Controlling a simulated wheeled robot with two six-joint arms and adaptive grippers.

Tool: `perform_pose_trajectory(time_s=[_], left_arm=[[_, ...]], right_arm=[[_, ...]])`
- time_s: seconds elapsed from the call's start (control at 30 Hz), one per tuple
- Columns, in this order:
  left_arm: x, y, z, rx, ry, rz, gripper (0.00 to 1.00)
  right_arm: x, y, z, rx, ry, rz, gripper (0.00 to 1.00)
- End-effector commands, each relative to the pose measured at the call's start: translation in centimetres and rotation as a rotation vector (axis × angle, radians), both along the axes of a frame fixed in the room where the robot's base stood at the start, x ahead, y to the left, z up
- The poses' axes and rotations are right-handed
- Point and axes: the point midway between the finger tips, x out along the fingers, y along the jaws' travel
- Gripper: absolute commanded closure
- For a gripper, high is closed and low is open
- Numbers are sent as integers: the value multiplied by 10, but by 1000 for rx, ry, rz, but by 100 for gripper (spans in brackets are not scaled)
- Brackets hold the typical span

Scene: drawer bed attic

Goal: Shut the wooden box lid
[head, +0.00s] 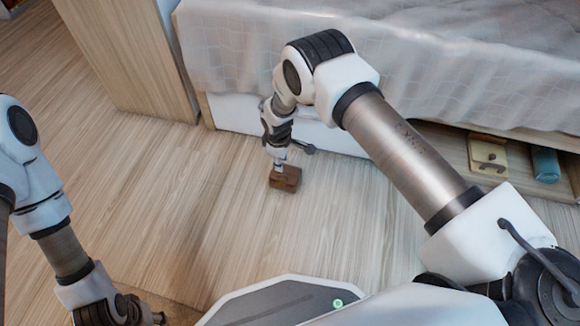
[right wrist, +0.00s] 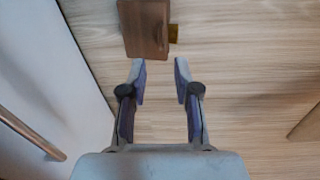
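A small brown wooden box (head: 285,180) sits on the floor in front of the bed, in the middle of the head view. My right gripper (head: 281,166) points down at the box. In the right wrist view this gripper (right wrist: 160,72) is open and empty, its fingertips just short of the box. My left gripper (head: 150,316) is low at the left, partly cut off.
The bed (head: 300,40) with a pale checked cover stands behind. A white drawer front (head: 240,112) is close behind the box; its handle (right wrist: 30,135) shows in the wrist view. A yellowish box (head: 487,154) and teal cylinder (head: 545,164) lie at right. Floor left is clear.

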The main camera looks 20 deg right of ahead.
Motion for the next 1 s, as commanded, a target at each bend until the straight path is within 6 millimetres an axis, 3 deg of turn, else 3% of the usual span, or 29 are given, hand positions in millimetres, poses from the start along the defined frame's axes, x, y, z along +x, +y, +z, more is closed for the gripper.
perform_pose_trajectory(time_s=[0.2, 0.33, 0.63, 0.67, 0.73, 1.0], left_arm=[[1, 0, -31, 1, -3, 3, 54], [2, 1, -40, 1, -5, 6, 54], [2, 1, -40, 1, -6, 7, 54], [2, 1, -40, 1, -6, 7, 54], [2, 1, -40, 1, -6, 7, 54], [2, 1, -40, 1, -6, 7, 54]], right_arm=[[1, -3, -50, 0, 3, -3, 69], [2, -4, -67, 0, 3, -4, 69], [3, -4, -71, -1, 2, -3, 69], [3, -4, -71, -1, 2, -3, 72], [3, -4, -71, -1, 2, -3, 97], [3, -6, -71, -2, 0, -4, 100]])
